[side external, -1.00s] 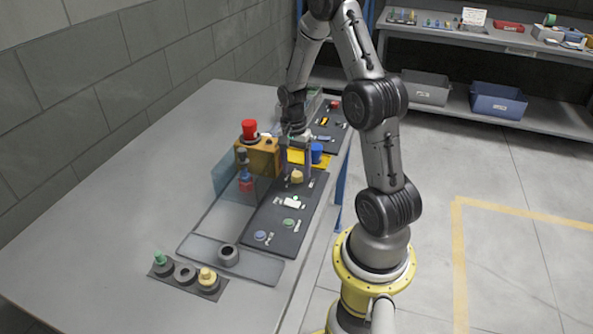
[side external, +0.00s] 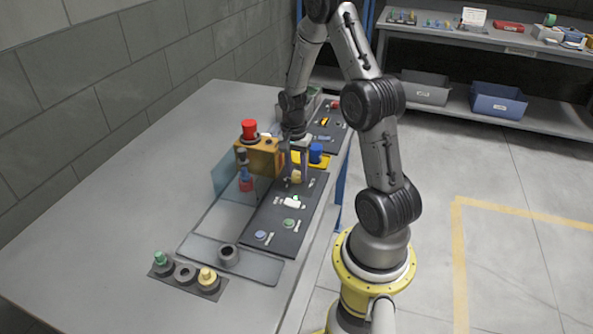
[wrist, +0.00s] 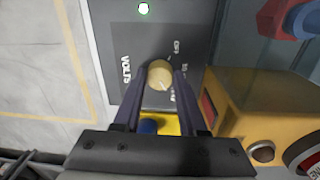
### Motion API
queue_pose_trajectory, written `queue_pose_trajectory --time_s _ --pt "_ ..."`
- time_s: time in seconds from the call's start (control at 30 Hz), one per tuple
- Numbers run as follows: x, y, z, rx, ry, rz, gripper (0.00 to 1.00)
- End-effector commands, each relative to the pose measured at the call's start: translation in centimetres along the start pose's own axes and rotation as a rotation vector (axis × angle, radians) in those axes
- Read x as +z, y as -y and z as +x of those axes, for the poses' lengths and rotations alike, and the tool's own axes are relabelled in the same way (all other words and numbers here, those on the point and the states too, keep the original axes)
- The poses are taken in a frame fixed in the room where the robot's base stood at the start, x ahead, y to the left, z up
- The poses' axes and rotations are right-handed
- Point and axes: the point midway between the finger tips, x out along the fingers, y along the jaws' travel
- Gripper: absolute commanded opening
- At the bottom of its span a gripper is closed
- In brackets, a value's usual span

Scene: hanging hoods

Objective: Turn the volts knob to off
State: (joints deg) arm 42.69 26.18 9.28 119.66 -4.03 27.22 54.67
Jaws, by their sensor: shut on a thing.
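The volts knob (wrist: 159,75) is a round tan knob on a dark panel (wrist: 118,37), with the word VOLTS on one side and OFF and other marks on the other. A white pointer line shows on its face, but I cannot tell which mark it lines up with. The knob (side external: 296,177) also shows in the side external view at the far end of the near panel. My gripper (wrist: 157,80) is shut on the knob, with one finger on each side of it. The fingers point down at the panel in the side view.
An orange box with a red button (side external: 249,128) stands close left of my gripper. A blue knob (side external: 316,152) on a yellow plate is just behind it. The table's left side is clear.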

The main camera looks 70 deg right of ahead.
Motion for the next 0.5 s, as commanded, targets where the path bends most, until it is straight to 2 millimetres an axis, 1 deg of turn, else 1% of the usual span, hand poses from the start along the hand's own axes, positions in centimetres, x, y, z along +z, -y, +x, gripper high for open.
queue_pose_trajectory --time_s 0.27,0.5 --pt "0.00 0.01 -0.05 0.000 -0.003 -0.046 0.00" --pt "0.01 0.02 -0.09 0.000 -0.011 -0.192 0.00"
